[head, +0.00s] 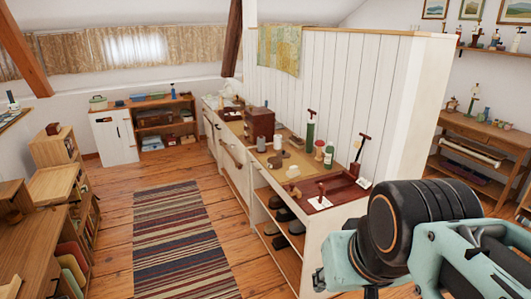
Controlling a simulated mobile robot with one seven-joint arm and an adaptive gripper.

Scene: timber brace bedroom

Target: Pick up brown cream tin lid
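I cannot clearly make out the brown cream tin lid. A small flat brown item (275,162) lies on the counter (342,211) near a white roll, but it is too small to identify. Part of my arm, teal and black, fills the bottom right corner, in front of the counter's near end. The frame does not clearly show my fingertips or whether they hold anything.
The counter carries a brown box (262,125), a white roll (277,143), green bottles (309,134), a pale block (293,171) and a dark red tray (350,187). Dark shoes (285,214) sit on shelves below. A striped rug (180,240) covers open floor. Wooden shelves stand at left.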

